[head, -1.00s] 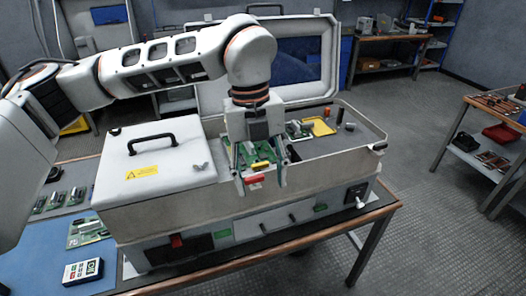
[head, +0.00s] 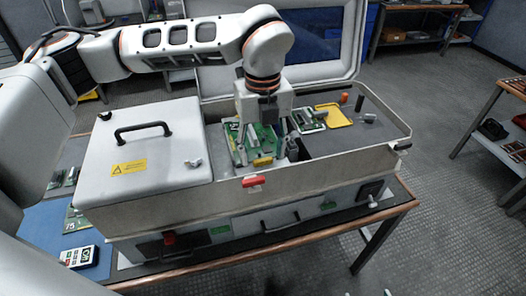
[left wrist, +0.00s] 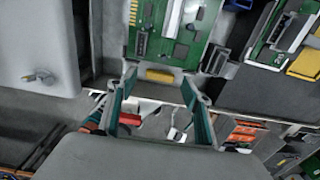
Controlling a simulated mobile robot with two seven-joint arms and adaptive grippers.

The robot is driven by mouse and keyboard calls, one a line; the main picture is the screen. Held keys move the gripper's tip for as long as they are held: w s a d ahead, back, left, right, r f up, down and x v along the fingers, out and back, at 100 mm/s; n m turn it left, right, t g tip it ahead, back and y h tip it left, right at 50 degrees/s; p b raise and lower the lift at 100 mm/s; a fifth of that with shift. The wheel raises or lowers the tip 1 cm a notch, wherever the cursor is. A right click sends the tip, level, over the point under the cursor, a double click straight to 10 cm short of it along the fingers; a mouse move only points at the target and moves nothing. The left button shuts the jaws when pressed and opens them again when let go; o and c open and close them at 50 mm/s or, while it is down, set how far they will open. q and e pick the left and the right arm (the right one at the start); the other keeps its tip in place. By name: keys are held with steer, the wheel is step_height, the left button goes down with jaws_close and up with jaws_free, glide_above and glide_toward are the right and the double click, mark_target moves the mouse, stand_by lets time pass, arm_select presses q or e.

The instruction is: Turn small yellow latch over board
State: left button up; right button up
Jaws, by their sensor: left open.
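A green circuit board (head: 262,138) sits in the open bay of the large beige case; it also shows at the top of the left wrist view (left wrist: 180,25). The small yellow latch (head: 263,161) is at the board's near edge, by the case's front wall. In the left wrist view the yellow latch (left wrist: 160,76) appears between the fingertips, with gaps on both sides. My left gripper (head: 264,146) points down over the board and is open and empty. Its fingers (left wrist: 160,90) partly blend with the board in the head view. My right gripper is out of view.
A red latch (head: 252,181) is on the outside of the case's front wall (head: 330,163). A closed white cover with a black handle (head: 143,130) is left of the bay. A yellow tray (head: 334,114) and a smaller board (head: 308,119) lie right of it. The raised lid stands behind.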

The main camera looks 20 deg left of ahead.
arm_select(q)
steer(key=shift+f, duration=0.65)
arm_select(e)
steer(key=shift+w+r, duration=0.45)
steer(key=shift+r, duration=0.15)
arm_select(q)
steer(key=c, duration=1.1)
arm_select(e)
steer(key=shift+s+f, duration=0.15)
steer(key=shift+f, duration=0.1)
